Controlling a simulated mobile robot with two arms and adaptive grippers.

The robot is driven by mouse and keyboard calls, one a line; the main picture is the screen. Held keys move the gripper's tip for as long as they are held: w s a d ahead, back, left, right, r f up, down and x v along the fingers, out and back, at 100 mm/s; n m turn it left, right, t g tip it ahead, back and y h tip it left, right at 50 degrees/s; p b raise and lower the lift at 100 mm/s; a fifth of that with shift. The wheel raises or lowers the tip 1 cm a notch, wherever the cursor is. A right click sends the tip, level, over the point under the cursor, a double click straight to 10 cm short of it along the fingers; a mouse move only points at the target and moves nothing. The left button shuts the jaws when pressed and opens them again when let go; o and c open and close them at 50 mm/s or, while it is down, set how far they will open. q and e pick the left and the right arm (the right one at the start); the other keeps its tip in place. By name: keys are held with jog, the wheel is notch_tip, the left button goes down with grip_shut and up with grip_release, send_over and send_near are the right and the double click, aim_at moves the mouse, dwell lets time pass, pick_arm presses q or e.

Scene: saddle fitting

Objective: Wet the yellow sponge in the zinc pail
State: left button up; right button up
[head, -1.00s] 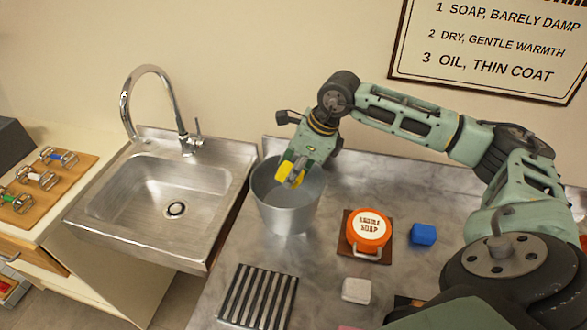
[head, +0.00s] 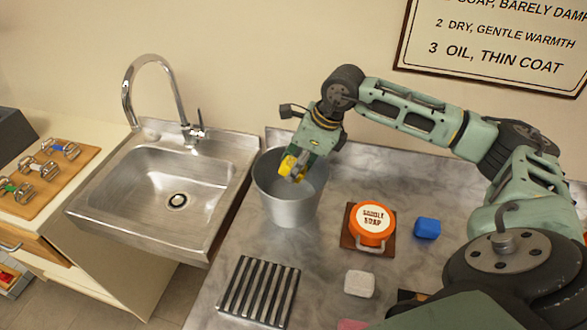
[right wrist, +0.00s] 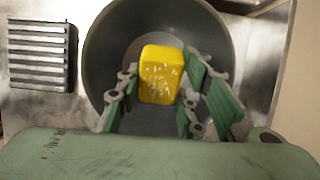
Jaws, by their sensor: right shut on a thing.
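The zinc pail (head: 289,211) stands on the grey counter, right of the sink. The yellow sponge (head: 290,164) is in the pail's mouth, held by my right gripper (head: 296,173), which reaches in from above. In the right wrist view the sponge (right wrist: 160,76) sits between the fingertips of my right gripper (right wrist: 158,92), with the grey wall of the pail (right wrist: 100,50) around it. Pale specks show on the sponge's face. I cannot tell whether the sponge touches water. My left gripper is not in view.
An orange saddle soap tin (head: 371,224) sits on a brown base right of the pail. A blue block (head: 427,228) and a white block (head: 360,284) lie nearby. A striped rack (head: 258,291) lies in front, and the sink (head: 165,190) is at left.

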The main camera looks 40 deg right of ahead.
aim_at(288, 159)
jog(key=shift+r+p, duration=1.75)
jog(key=shift+r, duration=1.7)
notch_tip(288, 159, up, 4)
jog(key=shift+p, duration=1.15)
